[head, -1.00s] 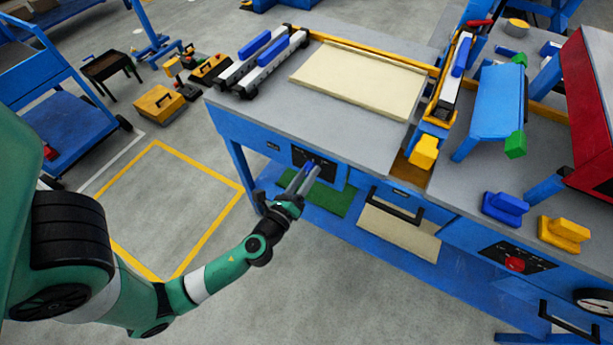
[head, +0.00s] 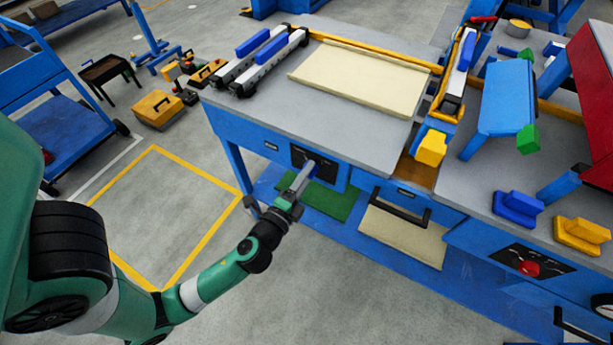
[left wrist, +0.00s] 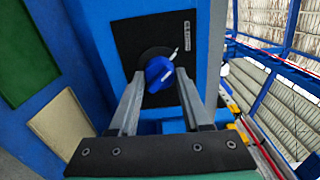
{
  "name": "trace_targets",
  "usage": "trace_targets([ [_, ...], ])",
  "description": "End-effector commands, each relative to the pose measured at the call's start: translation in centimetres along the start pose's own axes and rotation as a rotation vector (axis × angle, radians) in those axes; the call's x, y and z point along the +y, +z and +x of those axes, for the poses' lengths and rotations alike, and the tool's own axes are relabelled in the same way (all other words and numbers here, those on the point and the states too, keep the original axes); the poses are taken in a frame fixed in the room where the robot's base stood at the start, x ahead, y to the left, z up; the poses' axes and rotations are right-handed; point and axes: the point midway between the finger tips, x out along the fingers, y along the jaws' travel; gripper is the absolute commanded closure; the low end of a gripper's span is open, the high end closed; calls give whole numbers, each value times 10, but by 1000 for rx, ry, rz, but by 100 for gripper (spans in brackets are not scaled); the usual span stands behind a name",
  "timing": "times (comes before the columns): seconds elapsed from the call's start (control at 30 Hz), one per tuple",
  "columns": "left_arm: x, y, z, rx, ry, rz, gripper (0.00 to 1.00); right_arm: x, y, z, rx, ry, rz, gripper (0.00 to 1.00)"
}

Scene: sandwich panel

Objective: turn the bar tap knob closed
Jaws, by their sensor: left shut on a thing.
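The bar tap knob (left wrist: 158,72) is blue, with a pale pointer at its upper right, on a black panel (left wrist: 158,32) on the bench front in the left wrist view. In the head view the panel (head: 328,171) is below the tabletop's front edge, and the gripper mostly covers the knob. My left gripper (head: 308,168) reaches up to the panel. In the left wrist view its fingers (left wrist: 160,77) are on either side of the knob, shut on it. My right gripper is not in view.
A drawer with a black handle (head: 397,215) is right of the panel. A second panel with a red knob (head: 528,268) is farther right. A green mat (head: 325,203) lies on the lower shelf. Open floor (head: 160,205) is left of the bench.

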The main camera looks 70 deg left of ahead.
Motion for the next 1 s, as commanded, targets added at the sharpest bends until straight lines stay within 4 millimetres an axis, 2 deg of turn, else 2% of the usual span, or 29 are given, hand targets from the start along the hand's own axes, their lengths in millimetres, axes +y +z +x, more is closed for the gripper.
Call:
trace_targets([
  [0.63, 0, 0, 0, -1, 1, -61, 100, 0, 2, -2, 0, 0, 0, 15],
  [0.67, 0, 0, 0, -1, 1, -61, 50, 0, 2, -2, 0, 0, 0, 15],
  [0.7, 0, 0, 0, -1, 1, -61, 43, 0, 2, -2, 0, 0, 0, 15],
  [0.8, 0, 0, 0, -1, 1, -60, 25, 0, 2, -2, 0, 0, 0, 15],
  [0.83, 0, 0, 0, -1, 1, -60, 22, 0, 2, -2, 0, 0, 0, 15],
  [1.0, 0, 0, 0, -1, 1, -59, 22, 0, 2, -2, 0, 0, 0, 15],
])
